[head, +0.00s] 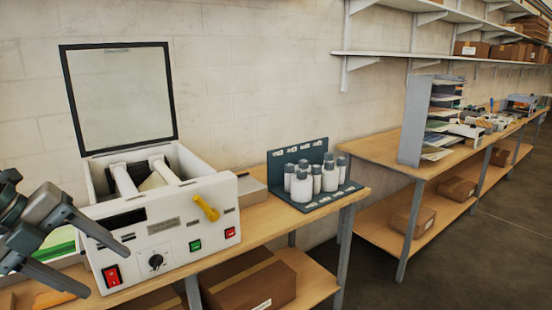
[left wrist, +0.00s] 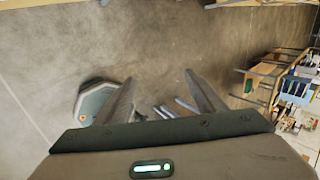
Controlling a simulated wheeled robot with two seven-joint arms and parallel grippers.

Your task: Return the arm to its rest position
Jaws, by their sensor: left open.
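My left gripper (head: 95,262) is at the left edge of the head view, in front of the laminator's left side. Its two fingers are spread apart with nothing between them. The left wrist view also shows the open gripper (left wrist: 160,100), with the grey floor beyond its fingers. The white roll laminator (head: 165,225) stands on the wooden bench, its framed clear lid (head: 118,95) raised. A yellow lever (head: 206,208) sticks out on its front, near a black knob and red and green switches. My right gripper is not in view.
A dark rack with several white bottles (head: 316,180) stands right of the laminator. Cardboard boxes (head: 249,282) lie on the lower shelf. A second bench (head: 375,150) with a grey paper sorter (head: 414,120) stands farther right. Open floor (head: 480,250) lies at the lower right.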

